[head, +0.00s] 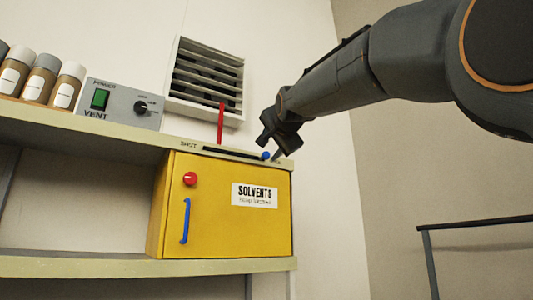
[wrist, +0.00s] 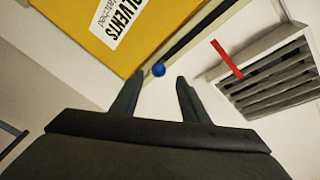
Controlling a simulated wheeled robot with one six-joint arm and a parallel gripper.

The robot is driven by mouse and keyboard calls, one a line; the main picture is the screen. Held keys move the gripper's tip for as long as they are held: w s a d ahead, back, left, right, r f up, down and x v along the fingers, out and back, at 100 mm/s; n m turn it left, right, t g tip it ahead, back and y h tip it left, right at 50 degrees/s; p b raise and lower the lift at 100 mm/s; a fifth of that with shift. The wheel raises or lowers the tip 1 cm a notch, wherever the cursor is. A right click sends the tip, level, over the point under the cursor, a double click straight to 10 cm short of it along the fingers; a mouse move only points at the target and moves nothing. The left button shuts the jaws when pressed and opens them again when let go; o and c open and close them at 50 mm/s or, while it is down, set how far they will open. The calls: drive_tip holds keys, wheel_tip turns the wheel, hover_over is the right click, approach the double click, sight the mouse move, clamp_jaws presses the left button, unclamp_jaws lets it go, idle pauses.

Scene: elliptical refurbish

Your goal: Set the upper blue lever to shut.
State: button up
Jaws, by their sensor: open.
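The upper blue lever shows as a small blue knob (head: 266,155) at the right end of a dark slot in the shelf's front edge, above the yellow cabinet. The word SHUT (head: 188,145) is printed at the slot's left end. My gripper (head: 275,156) is at the right end of the slot, close to the knob. In the wrist view the blue knob (wrist: 159,69) lies between and just beyond the fingertips of my open gripper (wrist: 160,80). I cannot tell whether a finger touches it.
The yellow solvents cabinet (head: 225,235) has a red knob (head: 190,178) and a blue handle (head: 185,220). A red upright bar (head: 220,123) stands before the wall vent (head: 205,80). A grey vent control box (head: 120,104) and several bottles (head: 40,78) stand on the shelf at left.

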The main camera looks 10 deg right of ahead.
sight(267, 154)
drive_tip(key=shift+w+d+f+p, duration=0.1)
drive_tip(key=shift+w+p, duration=1.55)
drive_tip(key=shift+w, duration=1.95)
clamp_jaws()
